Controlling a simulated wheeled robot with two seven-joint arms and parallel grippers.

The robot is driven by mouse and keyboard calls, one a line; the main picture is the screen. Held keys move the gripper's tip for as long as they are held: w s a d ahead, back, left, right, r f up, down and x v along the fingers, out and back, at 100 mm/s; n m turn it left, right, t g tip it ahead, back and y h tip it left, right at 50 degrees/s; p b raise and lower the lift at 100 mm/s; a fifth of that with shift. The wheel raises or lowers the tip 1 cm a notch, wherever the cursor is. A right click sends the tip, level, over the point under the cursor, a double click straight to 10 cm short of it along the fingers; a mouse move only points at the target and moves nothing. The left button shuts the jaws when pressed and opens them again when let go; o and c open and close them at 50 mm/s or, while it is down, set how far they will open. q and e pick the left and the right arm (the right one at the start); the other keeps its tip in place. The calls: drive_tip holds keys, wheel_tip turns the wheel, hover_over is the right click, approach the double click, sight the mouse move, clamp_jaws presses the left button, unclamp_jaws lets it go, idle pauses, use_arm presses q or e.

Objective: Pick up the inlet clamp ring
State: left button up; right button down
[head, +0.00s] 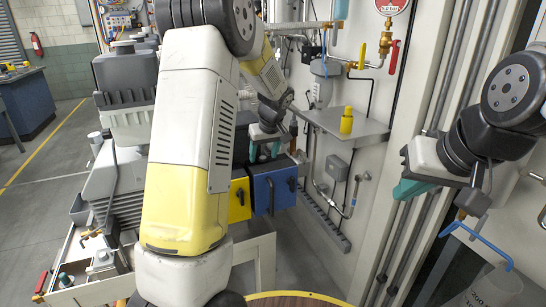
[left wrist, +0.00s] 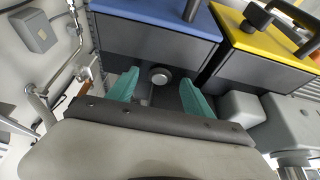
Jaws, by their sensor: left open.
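I cannot clearly make out the inlet clamp ring in either view.
A blue box (head: 273,190) and a yellow box (head: 240,201) with black handles are close to the left gripper. A yellow bottle (head: 346,121) stands on a grey wall shelf (head: 362,129). A cart (head: 100,290) with loose parts is at the lower left. Pipes run along the wall.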

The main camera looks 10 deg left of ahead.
use_arm(q)
drive_tip(key=shift+c, duration=0.4)
clamp_jaws()
